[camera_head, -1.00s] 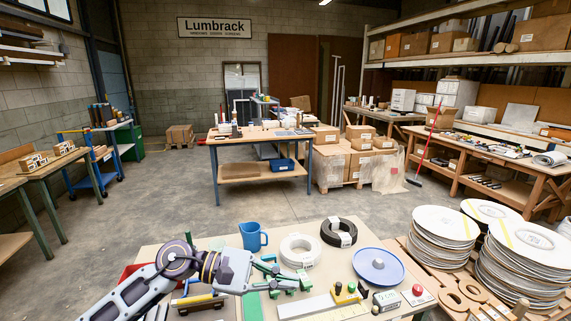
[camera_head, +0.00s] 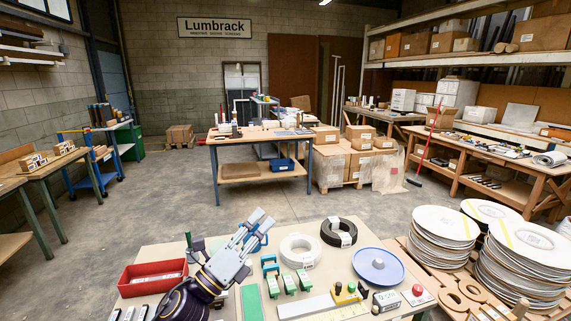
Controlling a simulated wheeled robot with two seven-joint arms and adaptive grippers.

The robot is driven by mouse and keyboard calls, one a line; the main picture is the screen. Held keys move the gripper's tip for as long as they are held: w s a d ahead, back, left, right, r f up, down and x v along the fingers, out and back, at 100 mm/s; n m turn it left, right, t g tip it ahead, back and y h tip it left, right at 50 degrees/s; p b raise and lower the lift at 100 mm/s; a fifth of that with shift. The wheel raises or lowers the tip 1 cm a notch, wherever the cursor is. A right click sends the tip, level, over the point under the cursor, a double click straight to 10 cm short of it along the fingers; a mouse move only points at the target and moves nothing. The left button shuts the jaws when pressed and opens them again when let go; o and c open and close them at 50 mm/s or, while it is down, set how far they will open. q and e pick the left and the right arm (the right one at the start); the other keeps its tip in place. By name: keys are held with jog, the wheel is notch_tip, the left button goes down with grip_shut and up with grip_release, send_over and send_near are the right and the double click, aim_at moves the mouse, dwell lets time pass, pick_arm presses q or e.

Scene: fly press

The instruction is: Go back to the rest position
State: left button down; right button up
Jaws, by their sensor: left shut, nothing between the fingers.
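My left gripper (camera_head: 262,222) shows at the lower middle, above the near table (camera_head: 222,243). Its fingers point up and to the right, and they are shut and empty. It covers most of the blue jug (camera_head: 264,241), whose edge shows behind the fingers. The green and grey clamp-like pieces (camera_head: 288,284) stand on the table to the right of the gripper, apart from it. My right gripper is not in view.
A red tray (camera_head: 133,289) lies left of my left arm. A white coil (camera_head: 300,265), a black coil (camera_head: 329,238), a blue disc (camera_head: 378,270) and a red-button box (camera_head: 429,298) lie on the right. Plate stacks (camera_head: 440,245) stand further right.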

pick_arm(q)
jog(key=w+a+f+n+t+y, duration=0.2)
jog(key=w+a+f+n+y, duration=0.1)
jog(key=a+f+n+y, duration=1.15)
jog(key=s+a+f+n+g+y, duration=0.1)
jog(key=s+f+n+g, duration=0.2)
jog(key=f+n, duration=0.25)
jog(key=s+f+n+g+y, duration=0.1)
jog(key=s+f+n+g, duration=0.25)
jog(key=n, duration=0.25)
jog(key=s+a+f+n+g, duration=0.1)
jog(key=s+f+n+g, duration=0.7)
jog(key=s+f, duration=0.8)
jog(key=s+f+m+g, duration=0.1)
jog(key=s+f, duration=0.1)
jog(key=f, duration=1.3)
jog(key=s+f+g, duration=0.1)
jog(key=s+f, duration=0.1)
jog(key=f, duration=1.4)
jog(key=s+a+f, duration=0.2)
jog(key=s+f, duration=0.8)
jog(key=s, duration=0.1)
jog(key=s+a+f+g, duration=0.1)
jog(key=s+a+f, duration=0.2)
jog(key=s+f, duration=0.6)
jog(key=shift+s+a+f+m, duration=0.3)
jog(key=shift+s+f, duration=0.1)
jog(key=shift+s, duration=0.65)
jog(key=shift+g, duration=0.25)
